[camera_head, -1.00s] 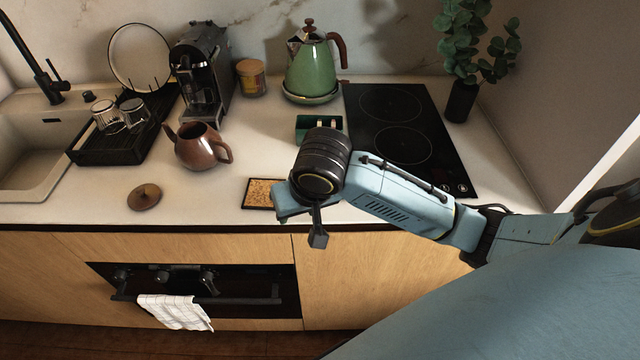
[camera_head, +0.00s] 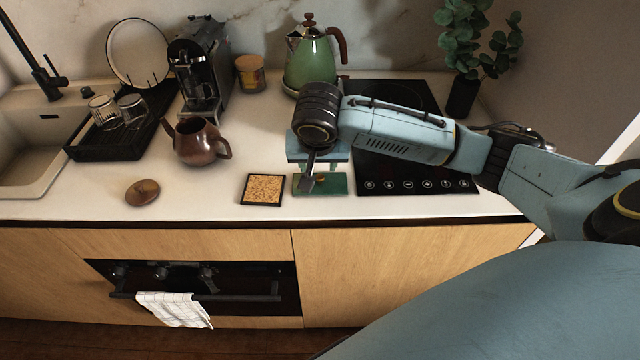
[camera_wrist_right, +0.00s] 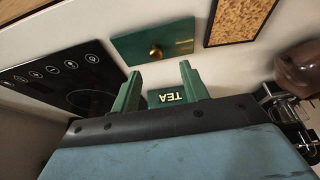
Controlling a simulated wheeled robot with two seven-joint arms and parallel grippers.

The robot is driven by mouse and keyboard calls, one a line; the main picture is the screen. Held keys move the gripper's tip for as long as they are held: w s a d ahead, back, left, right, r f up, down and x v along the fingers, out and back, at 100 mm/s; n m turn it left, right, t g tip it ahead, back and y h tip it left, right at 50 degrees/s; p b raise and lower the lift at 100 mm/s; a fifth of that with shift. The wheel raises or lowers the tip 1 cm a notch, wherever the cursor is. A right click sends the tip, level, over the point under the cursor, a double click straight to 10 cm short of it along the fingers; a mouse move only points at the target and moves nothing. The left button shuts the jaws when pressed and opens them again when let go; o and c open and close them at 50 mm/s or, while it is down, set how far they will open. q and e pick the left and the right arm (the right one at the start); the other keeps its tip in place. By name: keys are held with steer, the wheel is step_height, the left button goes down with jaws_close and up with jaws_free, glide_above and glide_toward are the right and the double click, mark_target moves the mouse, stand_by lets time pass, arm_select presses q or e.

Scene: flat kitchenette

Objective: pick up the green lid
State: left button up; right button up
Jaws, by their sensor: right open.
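The green lid (camera_head: 337,186) lies flat on the counter between a cork mat and the hob. In the right wrist view the lid (camera_wrist_right: 180,42) is a flat green rectangle with a round brass knob. My right gripper (camera_head: 317,169) is above the counter at the lid, covering part of it in the head view. In the right wrist view its two fingers (camera_wrist_right: 160,78) are apart with nothing held, and the lid lies beyond their tips. A green box marked TEA (camera_wrist_right: 178,95) shows between the fingers, partly hidden. My left gripper is not in view.
The cork mat (camera_head: 262,190) lies just left of the lid, and the black hob (camera_head: 415,182) is just right. A brown teapot (camera_head: 197,143) and its round lid (camera_head: 142,192) stand further left. A green kettle (camera_head: 312,65) is at the back.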

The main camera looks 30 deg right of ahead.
mark_target(320, 176)
steer(key=x, duration=0.4)
steer(key=shift+s+d+f, duration=0.2)
steer(key=shift+s, duration=0.05)
steer(key=shift+w+f, duration=0.2)
steer(key=shift+f, duration=0.35)
jaws_close()
